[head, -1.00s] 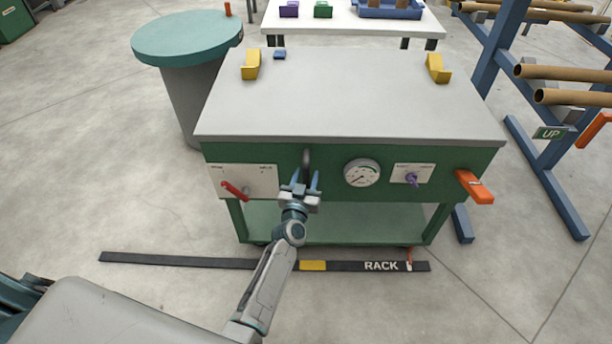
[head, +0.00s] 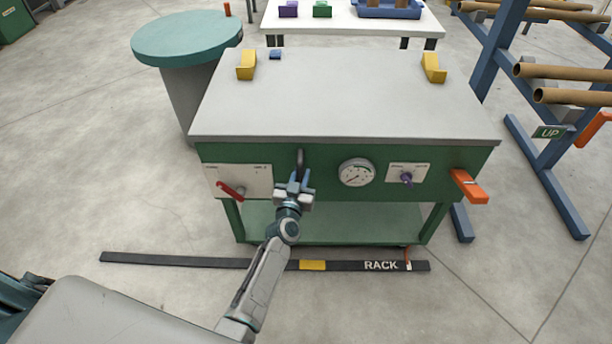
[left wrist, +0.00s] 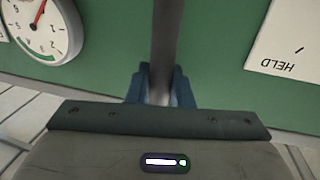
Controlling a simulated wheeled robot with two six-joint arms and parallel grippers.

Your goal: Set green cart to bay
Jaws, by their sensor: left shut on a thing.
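The green cart (head: 330,223) stands in the middle of the head view, with a grey top (head: 350,105) and a lower shelf. A dark upright handle (head: 300,162) is on its front panel, between a white plate with a red lever (head: 231,190) and a round gauge (head: 357,172). My left gripper (head: 294,178) is shut on this handle; the left wrist view shows the handle (left wrist: 164,45) between the blue fingers (left wrist: 160,88). A black floor strip (head: 215,262) marked RACK, with a yellow patch (head: 312,265), lies along the cart's near side. My right gripper is out of view.
A round teal-topped stand (head: 188,38) is close behind the cart's left side. A white table (head: 350,22) is behind. A blue rack (head: 552,185) with brown tubes stands at the right. An orange block (head: 469,187) juts from the cart's right front.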

